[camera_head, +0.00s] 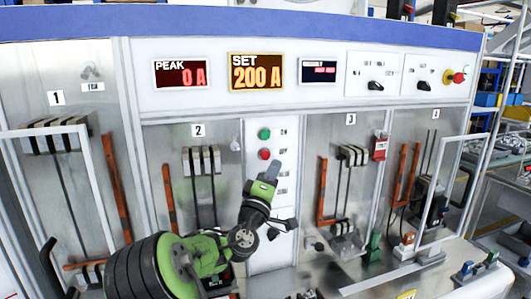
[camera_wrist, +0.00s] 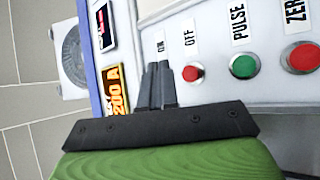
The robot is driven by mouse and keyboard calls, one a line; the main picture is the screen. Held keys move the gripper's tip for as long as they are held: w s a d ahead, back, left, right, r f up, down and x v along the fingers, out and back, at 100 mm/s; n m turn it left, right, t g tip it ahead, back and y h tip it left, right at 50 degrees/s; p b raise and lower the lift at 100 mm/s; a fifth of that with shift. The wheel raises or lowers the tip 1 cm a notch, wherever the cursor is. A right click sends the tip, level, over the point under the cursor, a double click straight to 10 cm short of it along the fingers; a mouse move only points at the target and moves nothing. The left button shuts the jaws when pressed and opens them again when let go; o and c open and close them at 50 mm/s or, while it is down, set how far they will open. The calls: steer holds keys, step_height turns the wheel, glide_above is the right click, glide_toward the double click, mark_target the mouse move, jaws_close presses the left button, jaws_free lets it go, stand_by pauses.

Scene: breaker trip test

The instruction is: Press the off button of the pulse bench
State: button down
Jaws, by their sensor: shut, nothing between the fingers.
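The pulse bench's white button strip (camera_head: 270,225) runs down the panel. In the wrist view it appears turned sideways, with labels ON, OFF, PULSE and ZERO. The small red off button (camera_wrist: 192,73) sits by the OFF label; it also shows in the head view (camera_head: 265,154). A green button (camera_head: 265,134) is above it. My gripper (camera_head: 276,164) is shut and empty, just below and right of the off button in the head view. In the wrist view its fingertips (camera_wrist: 158,66) lie left of the off button, over the ON button's place, hiding it. I cannot tell their distance from the panel.
A green pulse button (camera_wrist: 243,66) and a larger red zero button (camera_wrist: 302,57) stand beside the off button. The peak display (camera_head: 181,74) reads 0 A and the set display (camera_head: 256,73) reads 200 A. Breaker bays with open framed doors flank the strip.

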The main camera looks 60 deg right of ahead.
steer(key=shift+w+d+p, duration=0.65)
steer(key=shift+w+d, duration=0.95)
stand_by(0.8)
steer(key=shift+w+d, duration=0.3)
steer(key=shift+w, duration=0.05)
steer(key=shift+w+d, duration=0.3)
steer(key=shift+d, duration=0.05)
stand_by(0.9)
steer(key=shift+a, duration=0.1)
steer(key=shift+s+a+b, duration=0.45)
steer(key=shift+s+a, duration=0.1)
steer(key=shift+s, duration=0.1)
steer(key=shift+s+a+b, duration=1.15)
steer(key=shift+s+a, duration=0.6)
steer(key=shift+a, duration=0.05)
